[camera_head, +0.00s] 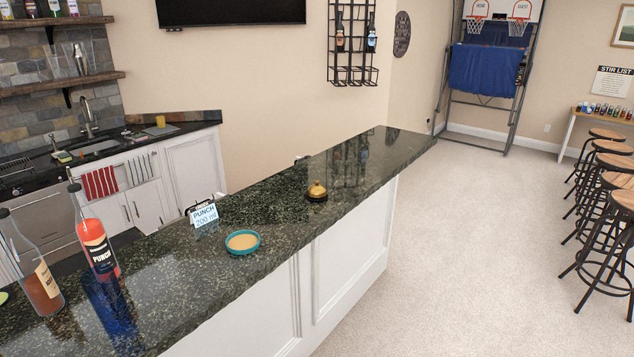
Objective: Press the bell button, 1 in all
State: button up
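A small golden bell (317,189) with a button on top stands upright on a dark round base. It sits on the dark green stone bar counter (270,204), near the edge on the customer side. Nothing touches the bell and its top is uncovered. My gripper is not in view.
A teal-rimmed round dish (242,242) and a "PUNCH 200 ml" card (203,215) stand left of the bell. A red punch bottle (97,243) and an amber bottle (36,271) stand at the near left. The counter beyond the bell is clear.

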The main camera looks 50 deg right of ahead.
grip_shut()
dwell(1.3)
